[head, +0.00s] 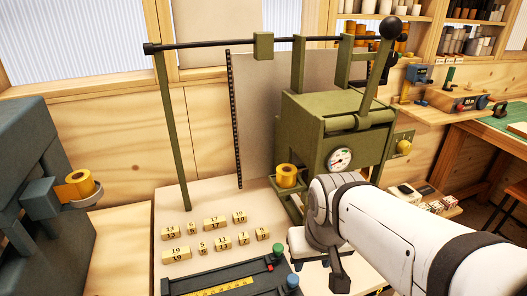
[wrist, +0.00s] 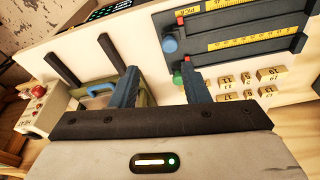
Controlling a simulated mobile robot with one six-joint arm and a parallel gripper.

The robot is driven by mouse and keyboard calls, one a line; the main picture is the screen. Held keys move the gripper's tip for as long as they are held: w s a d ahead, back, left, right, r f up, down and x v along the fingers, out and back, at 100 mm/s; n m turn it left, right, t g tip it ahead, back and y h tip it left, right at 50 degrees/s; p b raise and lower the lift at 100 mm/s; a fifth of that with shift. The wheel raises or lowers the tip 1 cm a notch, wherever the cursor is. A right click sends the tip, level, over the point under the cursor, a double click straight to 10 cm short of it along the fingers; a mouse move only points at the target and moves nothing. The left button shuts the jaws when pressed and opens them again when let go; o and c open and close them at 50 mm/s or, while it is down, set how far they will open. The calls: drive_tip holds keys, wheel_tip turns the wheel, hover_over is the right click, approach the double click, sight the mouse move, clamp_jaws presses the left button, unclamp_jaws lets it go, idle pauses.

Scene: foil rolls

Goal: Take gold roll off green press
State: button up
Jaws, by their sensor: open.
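The gold roll (head: 286,176) sits upright on a small olive holder at the front left of the green press (head: 320,125). The press has a round gauge and a lever with a black knob. My gripper is open and empty. Its two dark fingers (wrist: 161,88) stand apart in the wrist view, with no roll between them. In the head view the white arm comes in from the lower right, and my gripper is below and right of the roll, apart from it. The roll cannot be made out in the wrist view.
A second gold roll (head: 79,184) sits on a blue-grey machine (head: 40,150) at the left. Several numbered brass blocks (head: 202,245) lie on the pale bench top. A dark slotted tray with a yellow scale (head: 222,286) lies in front. A tall olive post (head: 172,130) stands left of the press.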

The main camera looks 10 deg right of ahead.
sight(286, 170)
drive_tip(key=o, duration=0.6)
drive_tip(key=w+r+m+h, duration=0.1)
drive_tip(key=w+r+m, duration=0.2)
drive_tip(key=w, duration=0.7)
drive_tip(key=shift+w+v, duration=0.2)
drive_tip(key=shift+v, duration=0.7)
drive_tip(key=shift+o, duration=0.6)
drive_tip(key=w+a+r+m+h, duration=0.1)
drive_tip(key=w+r+m, duration=0.3)
drive_tip(key=w, duration=0.9)
drive_tip(key=shift+w+a+t+h, duration=0.3)
drive_tip(key=shift+a+t+h, duration=0.1)
drive_tip(key=shift+a, duration=0.15)
drive_tip(key=shift+m, duration=0.4)
drive_tip(key=shift+w+d+r+p+x, duration=0.1)
drive_tip(key=shift+w+d+p+x, duration=0.05)
drive_tip(key=shift+x, duration=1.1)
drive_tip(key=shift+w+d+r+p+x, duration=0.1)
drive_tip(key=shift+w+p+x, duration=0.1)
drive_tip(key=shift+x, duration=1.05)
drive_tip(key=shift+w+d+r+p+x, duration=0.1)
drive_tip(key=shift+d+p+x, duration=0.05)
drive_tip(key=shift+x, duration=1.1)
